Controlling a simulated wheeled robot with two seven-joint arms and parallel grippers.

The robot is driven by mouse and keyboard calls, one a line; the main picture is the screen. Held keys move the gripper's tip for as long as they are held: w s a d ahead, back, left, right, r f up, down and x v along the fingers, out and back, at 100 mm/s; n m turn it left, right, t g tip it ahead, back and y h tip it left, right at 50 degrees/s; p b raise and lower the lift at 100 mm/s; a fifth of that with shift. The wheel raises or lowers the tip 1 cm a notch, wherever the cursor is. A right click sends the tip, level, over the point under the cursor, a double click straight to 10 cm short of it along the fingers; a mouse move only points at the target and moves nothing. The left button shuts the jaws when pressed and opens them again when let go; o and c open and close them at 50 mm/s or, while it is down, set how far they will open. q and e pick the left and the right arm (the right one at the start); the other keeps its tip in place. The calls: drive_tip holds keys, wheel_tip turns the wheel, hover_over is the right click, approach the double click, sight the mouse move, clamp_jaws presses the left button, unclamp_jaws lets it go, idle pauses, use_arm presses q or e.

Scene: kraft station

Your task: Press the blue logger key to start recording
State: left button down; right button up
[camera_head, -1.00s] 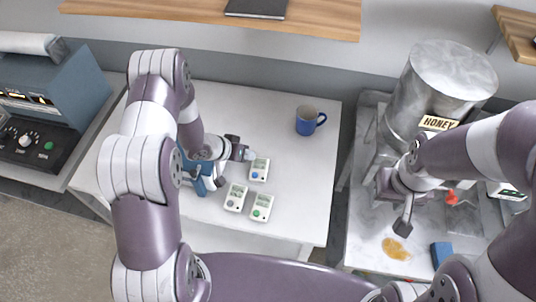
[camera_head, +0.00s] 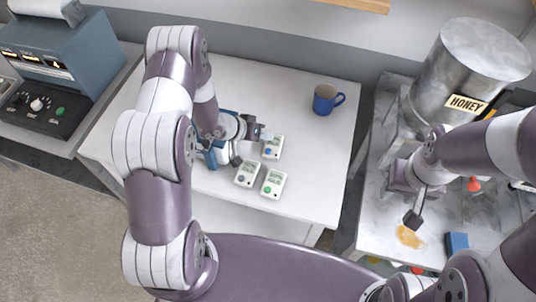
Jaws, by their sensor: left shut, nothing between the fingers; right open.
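Three small white loggers lie on the white table (camera_head: 310,85). The far logger (camera_head: 274,146) has a blue key (camera_head: 268,152) at its lower left. The near left logger (camera_head: 247,173) has a dark, greyish-purple key. The near right logger (camera_head: 273,184) has a green key. My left gripper (camera_head: 264,137) is shut and empty, beside the far logger's upper left edge. I cannot tell whether it touches that logger. My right gripper (camera_head: 412,220) is open and empty over the marble counter at the right.
A blue mug (camera_head: 325,100) stands at the back right of the table. A blue object (camera_head: 208,158) is partly hidden by my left arm. A metal honey tank (camera_head: 470,65), an amber spill (camera_head: 409,237) and a blue block (camera_head: 456,244) are at the right. A blue machine (camera_head: 65,50) stands left.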

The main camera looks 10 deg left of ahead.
use_arm(q)
drive_tip(key=b, duration=0.2)
hover_over(265, 152)
wheel_tip(265, 152, down, 4)
drive_tip(key=shift+d+f, duration=0.1)
drive_tip(key=shift+f+b, duration=0.2)
drive_tip(key=shift+b, duration=0.1)
drive_tip(key=shift+s, duration=0.1)
use_arm(e)
wheel_tip(265, 152, down, 4)
drive_tip(key=shift+w+r, duration=0.1)
use_arm(q)
drive_tip(key=shift+f, duration=0.15)
idle(1.0)
drive_tip(key=shift+f, duration=0.3)
use_arm(e)
drive_tip(key=shift+f, duration=0.2)
use_arm(q)
drive_tip(key=shift+f+b, duration=0.35)
drive_tip(key=shift+f, duration=0.1)
use_arm(e)
drive_tip(key=shift+f, duration=0.2)
idle(0.4)
use_arm(q)
drive_tip(key=shift+r+p, duration=0.9)
drive_tip(key=shift+p, duration=0.05)
use_arm(e)
drive_tip(key=shift+r, duration=0.9)
